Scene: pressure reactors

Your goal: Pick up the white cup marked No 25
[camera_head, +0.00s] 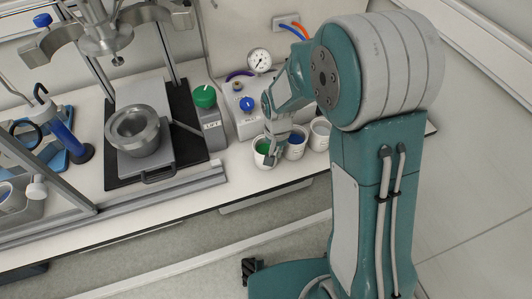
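Three white cups stand in a row near the front edge of the bench. The left cup (261,160) has green contents, the middle cup (296,153) has blue contents, and the right cup (319,143) looks greyish inside. No number is legible on any of them, so I cannot tell which is No 25. My gripper (271,157) reaches down at the left cup, overlapping its right side. Its fingers are small and partly hide that cup. I cannot tell whether they touch it or how far they are apart.
Behind the cups is a control box with a blue knob (247,104) and a pressure gauge (259,60). A green LIFT knob (205,97) stands to the left. Further left is a metal reactor vessel (134,131) on a black plate. The bench front left of the cups is clear.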

